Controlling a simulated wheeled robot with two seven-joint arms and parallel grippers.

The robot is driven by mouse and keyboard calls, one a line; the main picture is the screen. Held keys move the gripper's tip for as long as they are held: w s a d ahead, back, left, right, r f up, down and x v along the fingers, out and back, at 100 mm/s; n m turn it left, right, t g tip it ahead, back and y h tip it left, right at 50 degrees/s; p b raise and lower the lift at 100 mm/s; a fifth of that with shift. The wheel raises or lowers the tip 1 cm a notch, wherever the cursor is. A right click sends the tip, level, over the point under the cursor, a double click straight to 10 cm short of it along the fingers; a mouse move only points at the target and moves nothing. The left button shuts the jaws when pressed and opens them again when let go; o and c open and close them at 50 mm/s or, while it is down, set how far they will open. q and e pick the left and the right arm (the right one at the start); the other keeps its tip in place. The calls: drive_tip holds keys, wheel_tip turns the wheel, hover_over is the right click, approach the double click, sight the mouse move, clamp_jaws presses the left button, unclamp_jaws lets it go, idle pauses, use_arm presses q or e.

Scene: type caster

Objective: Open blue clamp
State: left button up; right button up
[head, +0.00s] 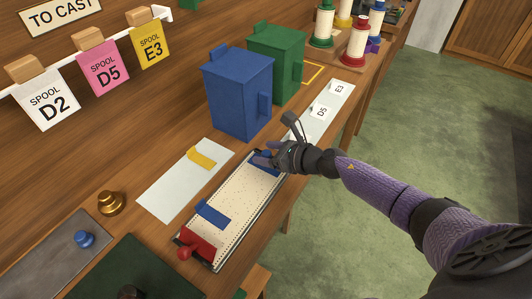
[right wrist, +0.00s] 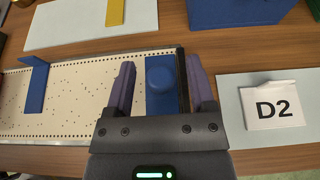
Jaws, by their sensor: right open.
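The blue clamp (head: 264,157) sits at the far end of a long tray with a perforated cream bed (head: 244,193). In the head view my right gripper partly covers it. In the right wrist view the blue clamp (right wrist: 161,95) has a round knob and lies between the two fingers, with a gap on each side. My right gripper (head: 275,162) is open over that end of the tray. A red clamp (head: 197,243) sits at the tray's near end. A separate blue angled piece (head: 212,214) lies across the bed. My left gripper is not in view.
Blue (head: 238,95) and green (head: 275,62) bins stand behind the tray. A pale plate (head: 170,195) with a yellow piece lies left of it. A white D2 card (right wrist: 273,105) lies right of the clamp in the wrist view. A brass knob (head: 110,203) stands left.

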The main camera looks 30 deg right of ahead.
drive_tip(key=shift+w+a, duration=0.15)
drive_tip(key=shift+w, duration=0.05)
clamp_jaws()
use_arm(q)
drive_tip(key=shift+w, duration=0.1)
